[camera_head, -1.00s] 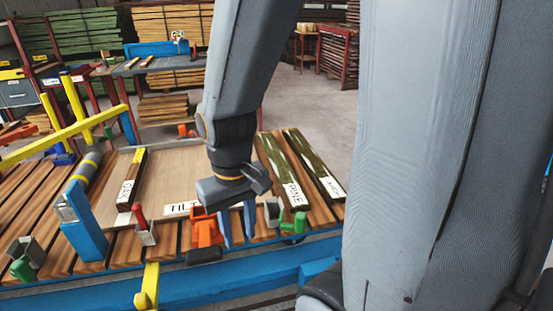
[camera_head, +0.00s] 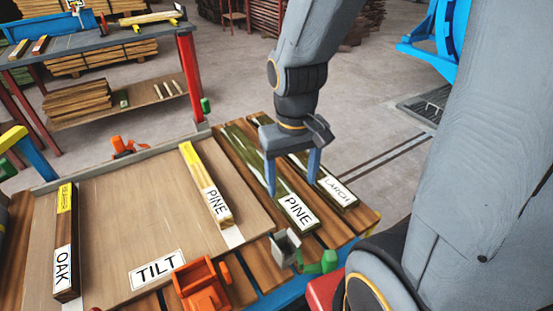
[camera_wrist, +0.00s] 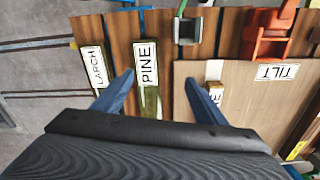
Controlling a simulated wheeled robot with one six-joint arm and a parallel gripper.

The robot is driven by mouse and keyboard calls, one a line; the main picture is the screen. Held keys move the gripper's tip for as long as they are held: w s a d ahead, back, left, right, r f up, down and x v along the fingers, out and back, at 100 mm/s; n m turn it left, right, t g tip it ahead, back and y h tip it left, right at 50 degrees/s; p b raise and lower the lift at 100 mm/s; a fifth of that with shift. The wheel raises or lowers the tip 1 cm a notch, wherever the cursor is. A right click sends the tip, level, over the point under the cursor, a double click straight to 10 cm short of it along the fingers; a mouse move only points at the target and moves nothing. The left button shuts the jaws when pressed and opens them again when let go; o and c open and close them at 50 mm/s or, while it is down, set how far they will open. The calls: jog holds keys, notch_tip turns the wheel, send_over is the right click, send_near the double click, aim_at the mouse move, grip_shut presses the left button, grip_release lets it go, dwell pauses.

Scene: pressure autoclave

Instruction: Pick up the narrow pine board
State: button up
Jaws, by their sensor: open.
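A dark green-brown board labelled PINE (camera_head: 298,212) lies lengthwise on the slats at the right. My gripper (camera_head: 292,188) is open above this board, pointing down, with one finger on each side of it in the picture. The wrist view shows the same PINE board (camera_wrist: 150,100) between the spread fingers (camera_wrist: 159,77); finger height above the slats is hard to tell. A second, paler board labelled PINE (camera_head: 207,188), with a yellow end, lies on the tilt tray (camera_head: 130,220). Its label is partly hidden by a finger in the wrist view.
A green-brown LARCH board (camera_head: 338,191) lies close to the right of the dark PINE board. An OAK board (camera_head: 65,245) lies at the tray's left. An orange clamp (camera_head: 203,288) and a grey-green clamp (camera_head: 287,248) stand at the front edge.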

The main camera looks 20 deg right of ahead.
jog(key=shift+o, duration=0.9)
jog(key=w+d+f+t+p, duration=0.1)
jog(key=w+p, duration=0.1)
jog(key=w, duration=0.4)
jog(key=w+d+f+n+t+p, duration=0.1)
jog(key=w+d+f, duration=0.1)
jog(key=w, duration=0.5)
jog(key=shift+h+p, duration=0.35)
jog(key=shift+h, duration=0.05)
jog(key=n+t+y+p, duration=0.1)
jog(key=t+y+p, duration=0.1)
jog(key=p, duration=0.1)
send_near(261, 167)
jog(key=shift+w+a, duration=0.1)
jog(key=b+x, duration=0.1)
jog(key=x, duration=0.2)
jog(key=shift+b+x, duration=0.9)
jog(key=shift+x, duration=1.75)
jog(key=c, duration=1.6)
